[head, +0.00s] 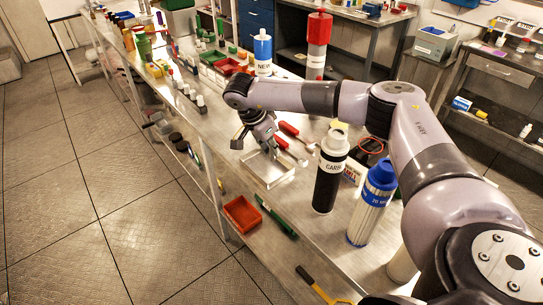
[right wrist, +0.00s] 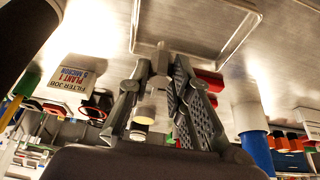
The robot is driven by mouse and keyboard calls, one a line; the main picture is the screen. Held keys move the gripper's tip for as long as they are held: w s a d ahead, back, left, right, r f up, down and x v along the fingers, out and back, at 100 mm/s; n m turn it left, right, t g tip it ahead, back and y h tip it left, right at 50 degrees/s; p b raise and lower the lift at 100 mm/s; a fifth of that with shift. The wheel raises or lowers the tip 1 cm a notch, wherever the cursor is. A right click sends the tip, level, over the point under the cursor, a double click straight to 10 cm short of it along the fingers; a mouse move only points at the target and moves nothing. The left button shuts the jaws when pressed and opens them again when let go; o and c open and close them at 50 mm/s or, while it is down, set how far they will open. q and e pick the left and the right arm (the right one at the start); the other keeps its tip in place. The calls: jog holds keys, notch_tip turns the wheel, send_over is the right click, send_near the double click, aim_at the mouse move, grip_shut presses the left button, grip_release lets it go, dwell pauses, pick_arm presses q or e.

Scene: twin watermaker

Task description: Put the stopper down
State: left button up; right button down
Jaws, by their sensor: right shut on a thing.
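My right gripper (head: 262,151) reaches down over a shallow clear tray (head: 268,172) on the metal bench. In the right wrist view the fingers (right wrist: 165,75) are closed around a small pale piece (right wrist: 161,64), which I take to be the stopper; the fingers hide most of it. The tray's rim (right wrist: 195,58) shows just beyond the fingertips in that view. I cannot tell whether the piece touches the tray. My left gripper is not in view.
Red-handled tools (head: 289,129) lie right beside the tray. A black cylinder (head: 328,185) and a blue-capped bottle (head: 368,212) stand to the right. A blue-topped white cylinder (head: 262,55) stands behind. The bench's front edge is close on the left.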

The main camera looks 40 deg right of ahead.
aim_at(272, 160)
jog(key=shift+f, duration=0.55)
notch_tip(272, 160, down, 4)
jog(key=shift+r+p, duration=0.25)
jog(key=shift+p, duration=0.2)
jog(key=shift+f, duration=0.2)
jog(key=c, duration=1.5)
grip_release()
jog(key=shift+o, duration=0.2)
